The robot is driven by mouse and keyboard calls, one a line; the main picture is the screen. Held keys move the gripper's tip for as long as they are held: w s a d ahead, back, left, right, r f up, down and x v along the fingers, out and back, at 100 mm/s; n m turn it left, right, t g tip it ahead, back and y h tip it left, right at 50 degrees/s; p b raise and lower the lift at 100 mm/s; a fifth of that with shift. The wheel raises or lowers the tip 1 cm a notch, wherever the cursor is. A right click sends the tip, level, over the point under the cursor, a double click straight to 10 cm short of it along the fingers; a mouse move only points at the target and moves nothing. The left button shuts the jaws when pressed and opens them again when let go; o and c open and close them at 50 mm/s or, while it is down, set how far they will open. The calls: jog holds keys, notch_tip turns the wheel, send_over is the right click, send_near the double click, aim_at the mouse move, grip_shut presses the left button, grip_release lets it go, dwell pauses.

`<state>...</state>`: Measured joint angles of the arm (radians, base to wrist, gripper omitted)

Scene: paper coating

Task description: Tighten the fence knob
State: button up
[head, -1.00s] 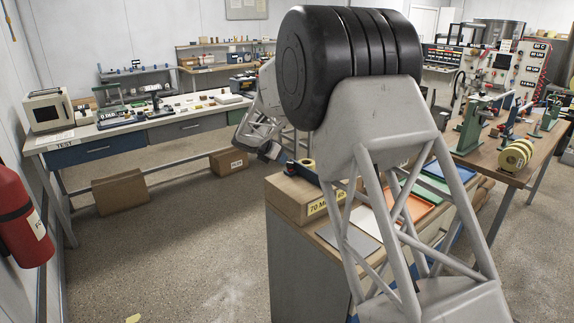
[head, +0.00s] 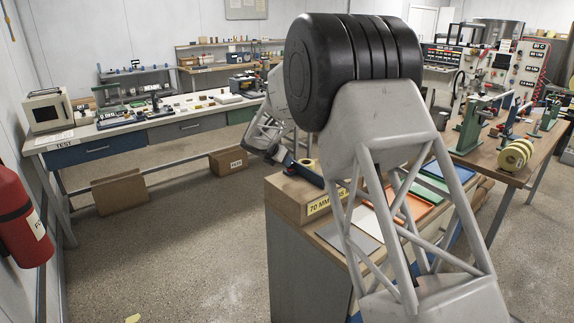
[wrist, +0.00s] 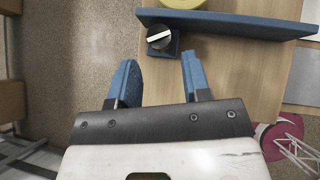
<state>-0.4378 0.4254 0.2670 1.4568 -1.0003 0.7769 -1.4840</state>
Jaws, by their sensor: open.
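The fence knob (wrist: 159,38) is black with a white pointer bar. It sits on a small blue block against the long blue fence (wrist: 235,24) in the wrist view. My gripper (wrist: 158,62) is open and empty, its two blue fingers apart. The knob lies just beyond the fingertips, roughly in line with the gap between them; I cannot tell the height between them. In the head view my gripper (head: 287,159) is small, close to the blue fence (head: 309,174) at the bench's left end. My own arm hides much of that bench, and I cannot make out the knob there.
A yellow roll (head: 309,164) stands behind the fence. Coloured sheets, including an orange sheet (head: 410,207), lie on the bench to the right. A labelled wooden block (head: 292,198) forms the bench's left end. A test bench (head: 110,140) stands across open floor.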

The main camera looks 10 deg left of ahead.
aim_at(287, 172)
jog(key=shift+x, duration=2.15)
jog(key=c, duration=0.6)
jog(key=shift+w+a+m+g+h, duration=0.15)
jog(key=shift+m+g+h, duration=0.5)
jog(key=shift+m, duration=0.5)
jog(key=shift+w+a+m+g+h, duration=0.1)
jog(key=shift+m+g+h, duration=0.5)
jog(key=shift+m, duration=0.55)
jog(key=shift+c, duration=0.2)
jog(key=o, duration=0.6)
jog(key=shift+o, duration=0.2)
jog(key=v, duration=0.8)
jog(key=shift+f, duration=0.1)
